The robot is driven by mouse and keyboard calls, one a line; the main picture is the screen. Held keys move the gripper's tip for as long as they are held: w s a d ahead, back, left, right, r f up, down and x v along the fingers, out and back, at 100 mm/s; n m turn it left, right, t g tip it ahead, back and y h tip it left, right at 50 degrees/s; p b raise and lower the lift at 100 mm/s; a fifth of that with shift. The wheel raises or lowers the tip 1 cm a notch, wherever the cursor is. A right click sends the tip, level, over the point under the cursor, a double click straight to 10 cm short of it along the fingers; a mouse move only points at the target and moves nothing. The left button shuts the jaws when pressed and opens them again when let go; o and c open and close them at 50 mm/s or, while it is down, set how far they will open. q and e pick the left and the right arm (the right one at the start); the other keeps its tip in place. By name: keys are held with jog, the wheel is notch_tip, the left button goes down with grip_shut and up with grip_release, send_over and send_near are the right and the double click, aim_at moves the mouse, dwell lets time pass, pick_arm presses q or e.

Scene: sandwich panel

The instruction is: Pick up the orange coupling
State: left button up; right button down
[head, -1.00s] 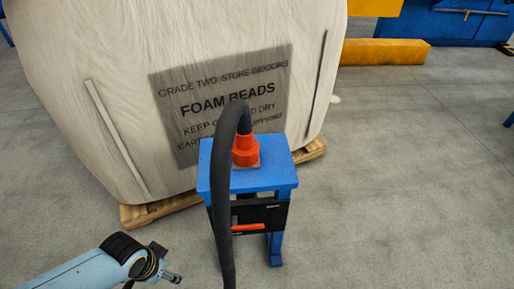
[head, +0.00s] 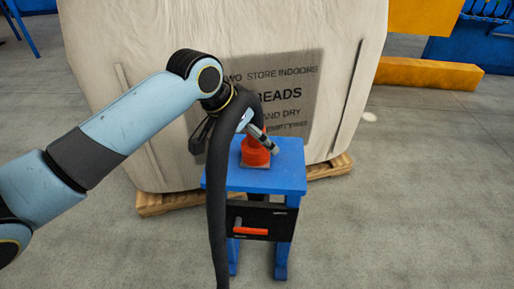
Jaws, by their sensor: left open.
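The orange coupling (head: 254,155) stands upright on top of the blue stand (head: 285,172), at the end of a thick black hose (head: 217,215). The hose arches up and then hangs down in front of the stand. My left gripper (head: 239,146) is open at the coupling, with one finger on its right side and the other to the left, partly behind the hose. The upper part of the coupling is hidden by the hose and gripper. I cannot tell whether the fingers touch it. My right gripper is not in view.
A large pale bag of foam beads (head: 335,60) stands on a wooden pallet (head: 330,168) close behind the stand. A black panel with an orange handle (head: 251,231) is on the stand's front. A yellow beam (head: 425,73) lies at the back right. The right floor is clear.

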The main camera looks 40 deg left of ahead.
pick_arm(q)
jog(key=shift+w+f, duration=0.25)
jog(key=shift+f, duration=0.1)
jog(key=x, duration=0.1)
jog(key=b+x, duration=0.2)
jog(key=x, duration=0.1)
jog(key=shift+w+a, duration=0.1)
jog(key=shift+a, duration=0.15)
jog(key=shift+w+f+b, duration=0.25)
jog(key=shift+b, duration=0.15)
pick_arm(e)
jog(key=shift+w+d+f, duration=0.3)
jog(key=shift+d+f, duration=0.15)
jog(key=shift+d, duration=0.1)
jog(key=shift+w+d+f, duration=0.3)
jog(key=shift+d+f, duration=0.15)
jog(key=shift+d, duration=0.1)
pick_arm(q)
jog(key=shift+r, duration=0.1)
jog(key=c, duration=1.4)
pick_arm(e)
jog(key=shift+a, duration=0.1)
pick_arm(q)
jog(key=shift+o, duration=0.2)
